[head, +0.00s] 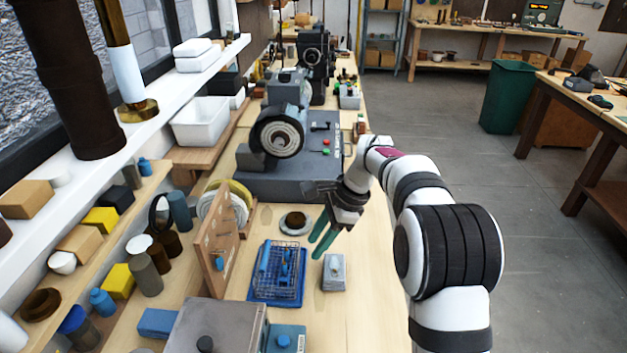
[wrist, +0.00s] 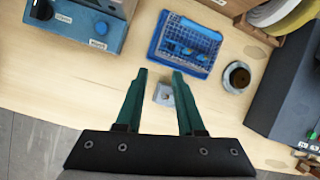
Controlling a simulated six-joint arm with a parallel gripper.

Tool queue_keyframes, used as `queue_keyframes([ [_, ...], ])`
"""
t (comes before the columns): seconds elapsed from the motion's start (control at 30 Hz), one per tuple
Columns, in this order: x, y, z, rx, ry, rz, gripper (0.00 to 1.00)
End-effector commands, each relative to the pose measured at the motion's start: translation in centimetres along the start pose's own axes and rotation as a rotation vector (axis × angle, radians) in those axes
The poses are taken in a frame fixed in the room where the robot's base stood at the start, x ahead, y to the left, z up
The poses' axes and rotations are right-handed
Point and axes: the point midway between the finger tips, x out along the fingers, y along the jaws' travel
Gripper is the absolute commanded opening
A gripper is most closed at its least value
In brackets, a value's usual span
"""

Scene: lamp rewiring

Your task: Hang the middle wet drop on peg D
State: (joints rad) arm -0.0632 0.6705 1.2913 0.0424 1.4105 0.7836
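Several blue drops (head: 285,268) lie in a wire basket on a blue tray (head: 262,300); the wrist view shows the drops (wrist: 180,48) and tray (wrist: 157,40) too. Which drop is the middle one is hard to tell. An upright wooden board (head: 214,238) stands left of the tray, with a small blue piece (head: 219,264) on its face. Its peg letters are too small to read. My gripper (head: 318,242) is above the bench, right of the tray, fingers down. In the wrist view its green fingers (wrist: 161,72) are apart with nothing held between them.
A small grey block (head: 334,272) sits on the bench beneath my gripper. A round dish with dark contents (head: 296,222) stands behind the tray. A large grey machine (head: 290,175) is at the back, and grey and blue boxes (head: 287,340) are at the front.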

Motion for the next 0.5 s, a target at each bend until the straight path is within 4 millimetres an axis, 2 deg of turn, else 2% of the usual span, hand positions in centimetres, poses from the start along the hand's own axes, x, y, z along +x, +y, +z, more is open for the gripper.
queue_keyframes([
  [0.03,3.0,-2.3,-0.8,0.072,-0.024,0.001,0.38],
  [0.1,6.1,-4.6,-1.5,0.164,-0.052,-0.006,0.38],
  [0.2,9.0,-6.2,-2.2,0.248,-0.079,-0.012,0.38],
  [0.5,12.3,-6.8,-2.2,0.280,-0.087,-0.013,0.38],
])
